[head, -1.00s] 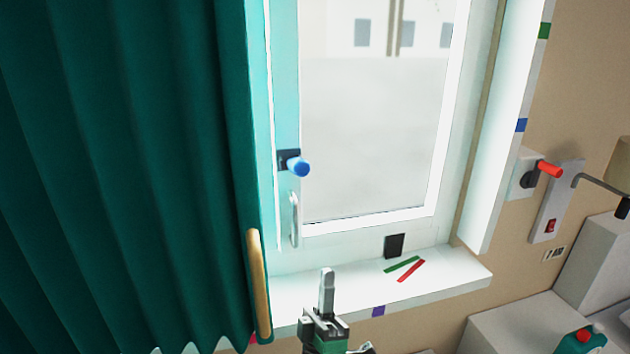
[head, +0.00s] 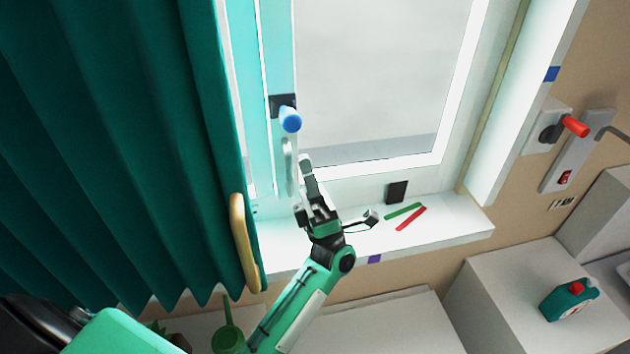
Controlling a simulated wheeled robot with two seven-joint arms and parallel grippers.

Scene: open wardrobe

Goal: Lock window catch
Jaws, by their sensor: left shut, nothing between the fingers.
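The window catch has a blue knob (head: 290,119) on a dark plate on the left frame of the window (head: 380,75). A pale vertical handle (head: 288,165) sits on the same frame just below the knob. My left gripper (head: 306,163) is shut and empty, its fingers pointing up. In the picture its tips lie just right of the pale handle and below the blue knob; I cannot tell whether they touch the handle. My right gripper is not in view.
A green curtain (head: 110,140) with a wooden handle (head: 243,243) hangs at left. The white sill (head: 440,228) holds a dark block (head: 396,191) and green and red strips. A red-knobbed lever (head: 574,126) is on the right wall.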

